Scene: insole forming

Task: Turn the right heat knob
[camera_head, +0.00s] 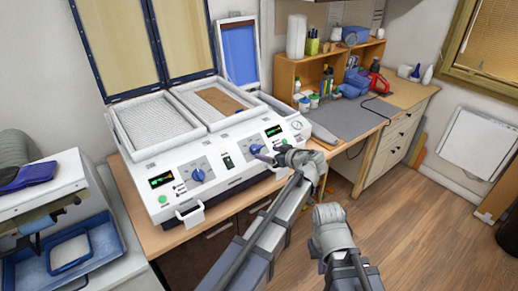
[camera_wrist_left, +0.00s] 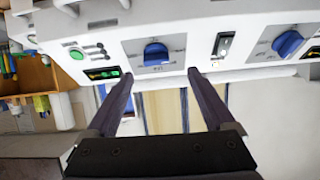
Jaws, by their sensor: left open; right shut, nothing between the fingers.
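The right heat knob (camera_head: 256,149) is blue and sits on the white front panel of the forming machine (camera_head: 228,165). My left gripper (camera_head: 263,156) is just in front of it and partly overlaps it in the head view. In the upside-down left wrist view, the right knob (camera_wrist_left: 156,53) lies beyond the two dark fingers, roughly between their tips. The left gripper (camera_wrist_left: 160,76) is open and empty. My right gripper (camera_head: 331,214) is low and to the right, away from the machine, shut and empty; its fingertips are hard to make out.
The left heat knob (camera_head: 198,175) and a black rocker switch (camera_head: 227,161) are on the same panel. A white handle (camera_head: 190,214) sticks out below. A grey mat (camera_head: 345,118) lies on the bench at the right. Open floor (camera_head: 420,225) is at the lower right.

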